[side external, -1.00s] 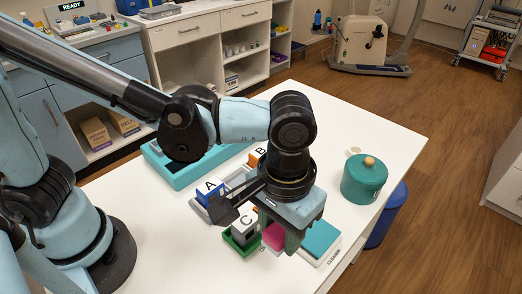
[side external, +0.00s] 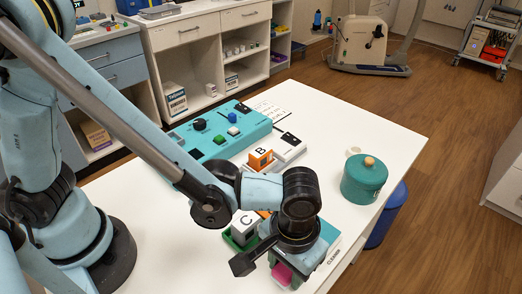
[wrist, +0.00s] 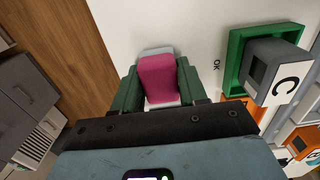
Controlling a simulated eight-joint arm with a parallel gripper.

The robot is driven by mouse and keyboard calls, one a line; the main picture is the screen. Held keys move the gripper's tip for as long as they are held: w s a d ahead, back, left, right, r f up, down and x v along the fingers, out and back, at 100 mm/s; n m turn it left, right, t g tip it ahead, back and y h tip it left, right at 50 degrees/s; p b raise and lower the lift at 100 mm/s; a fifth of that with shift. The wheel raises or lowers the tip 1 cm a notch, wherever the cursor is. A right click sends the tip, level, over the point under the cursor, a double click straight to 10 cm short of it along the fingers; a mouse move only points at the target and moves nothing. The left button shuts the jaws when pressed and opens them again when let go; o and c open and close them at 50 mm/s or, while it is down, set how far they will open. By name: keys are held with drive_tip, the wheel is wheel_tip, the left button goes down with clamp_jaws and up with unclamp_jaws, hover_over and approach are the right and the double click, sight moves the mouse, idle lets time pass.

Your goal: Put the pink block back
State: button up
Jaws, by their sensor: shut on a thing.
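The pink block (side external: 282,274) shows below my gripper (side external: 286,266) near the front edge of the white table in the side view. In the wrist view the pink block (wrist: 158,78) sits between the two green fingers of my gripper (wrist: 160,88), which are shut on it. Whitish patches show at its far and near ends; I cannot tell what they are. Whether the block touches the table is not clear.
The C block (side external: 243,224) stands in a green tray (wrist: 236,60) beside my gripper. An orange B block (side external: 261,158), a teal control panel (side external: 218,132) and a lidded teal pot (side external: 364,180) stand on the table.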

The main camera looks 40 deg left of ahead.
drive_tip(key=shift+f, duration=0.4)
drive_tip(key=shift+f, duration=0.2)
drive_tip(key=o, duration=1.2)
drive_tip(key=shift+c, duration=0.2)
wheel_tip(320, 180, up, 13)
drive_tip(key=shift+f, duration=0.15)
drive_tip(key=w+a+t, duration=0.1)
drive_tip(key=a+t, duration=0.1)
drive_tip(key=a, duration=0.7)
drive_tip(key=w+a+r+t, duration=0.1)
drive_tip(key=w+a+t, duration=0.1)
drive_tip(key=a, duration=0.7)
drive_tip(key=w+a+r+t, duration=0.1)
drive_tip(key=w+a+t, duration=0.1)
drive_tip(key=a, duration=0.7)
drive_tip(key=shift+t, duration=0.6)
